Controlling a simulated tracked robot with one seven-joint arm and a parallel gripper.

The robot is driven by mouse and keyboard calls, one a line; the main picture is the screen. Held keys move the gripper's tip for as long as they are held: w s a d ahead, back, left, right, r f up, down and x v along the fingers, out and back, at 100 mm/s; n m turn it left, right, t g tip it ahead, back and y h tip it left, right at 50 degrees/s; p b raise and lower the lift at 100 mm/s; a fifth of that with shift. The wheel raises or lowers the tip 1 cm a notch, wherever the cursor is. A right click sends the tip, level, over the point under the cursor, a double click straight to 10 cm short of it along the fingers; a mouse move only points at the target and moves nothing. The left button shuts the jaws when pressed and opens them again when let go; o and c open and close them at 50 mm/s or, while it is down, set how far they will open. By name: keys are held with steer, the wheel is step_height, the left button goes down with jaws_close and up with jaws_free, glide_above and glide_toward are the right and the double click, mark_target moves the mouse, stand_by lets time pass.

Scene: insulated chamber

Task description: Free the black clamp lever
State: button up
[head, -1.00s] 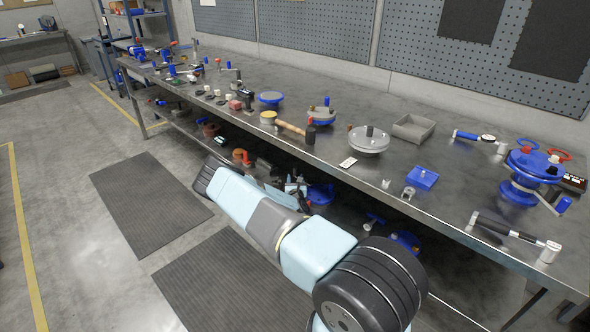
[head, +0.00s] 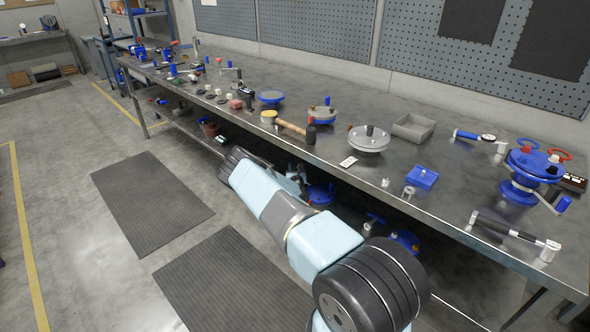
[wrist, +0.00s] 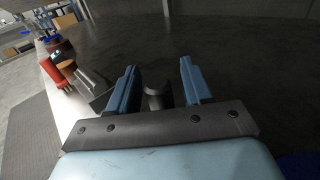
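In the wrist view my gripper (wrist: 158,88) has its two blue fingers apart. A dark, blunt, post-like piece (wrist: 158,96) shows between them. I cannot tell whether it is the black clamp lever, and no grip on it is visible. In the head view my arm reaches low along the front of the bench, and its far end is at the lower shelf, mostly hidden by my own links. A black clamp-like tool (head: 245,92) stands on the bench top farther left; I cannot tell whether it bears the lever.
In the wrist view a red cylinder (wrist: 52,72), a brown piece (wrist: 67,68) and a grey block (wrist: 92,88) stand close left of the fingers. A dark surface beyond is mostly bare. In the head view the steel bench (head: 300,85) overhangs the shelf; floor mats (head: 150,203) lie clear in front.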

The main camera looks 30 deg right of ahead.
jaws_close()
stand_by(0.3)
